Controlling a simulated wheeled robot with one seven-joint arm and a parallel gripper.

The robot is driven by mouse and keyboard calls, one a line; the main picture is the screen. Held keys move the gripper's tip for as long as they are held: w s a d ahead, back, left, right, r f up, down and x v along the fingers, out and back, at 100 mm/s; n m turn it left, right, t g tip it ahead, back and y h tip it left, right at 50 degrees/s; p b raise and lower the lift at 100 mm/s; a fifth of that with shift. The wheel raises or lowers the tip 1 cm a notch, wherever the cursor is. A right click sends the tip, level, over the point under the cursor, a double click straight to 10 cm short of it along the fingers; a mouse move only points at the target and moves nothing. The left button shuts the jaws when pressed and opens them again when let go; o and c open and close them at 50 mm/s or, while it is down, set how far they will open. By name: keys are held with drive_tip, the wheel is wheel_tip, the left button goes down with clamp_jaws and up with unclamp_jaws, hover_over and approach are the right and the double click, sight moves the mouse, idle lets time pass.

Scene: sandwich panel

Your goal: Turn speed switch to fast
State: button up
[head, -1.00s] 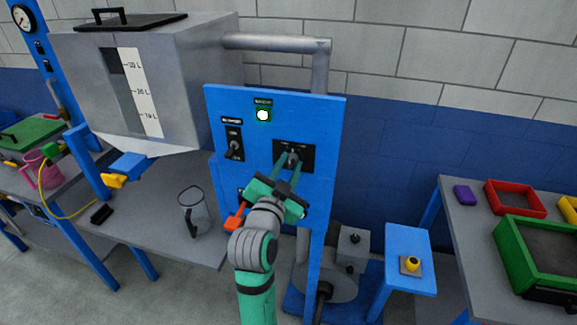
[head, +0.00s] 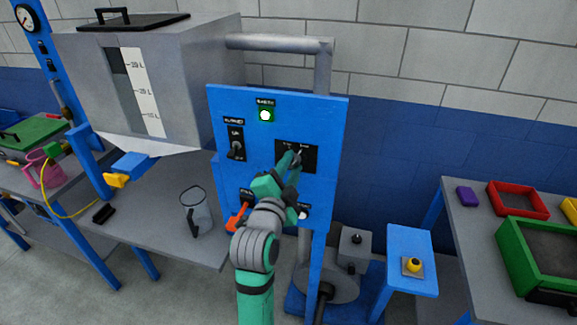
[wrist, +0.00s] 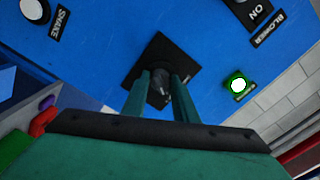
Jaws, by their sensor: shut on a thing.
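The speed switch is a knob on a black plate (head: 310,154) on the right side of the blue panel (head: 325,120). The small lettering on the plate is too blurred to read surely. My gripper (head: 296,158) is at the plate with its fingers closed around the knob. In the wrist view the grey knob (wrist: 164,86) sits between the two green fingers of my gripper (wrist: 160,92). The black plate (wrist: 150,57) looks tilted there. The fingers hide part of the knob, so its exact setting cannot be told.
A blower switch (head: 236,148) is left of the plate, and a lit green-rimmed lamp (head: 265,115) is above. A red-orange handle (head: 238,217) is low on the panel beside my arm. A clear jug (head: 196,212) stands on the left bench.

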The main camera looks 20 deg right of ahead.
idle(0.3)
drive_tip(key=o, duration=1)
drive_tip(key=shift+s, duration=0.1)
drive_tip(key=shift+a, duration=0.1)
drive_tip(key=v, duration=1)
drive_tip(key=shift+s+a, duration=0.25)
drive_tip(key=shift+a, duration=0.05)
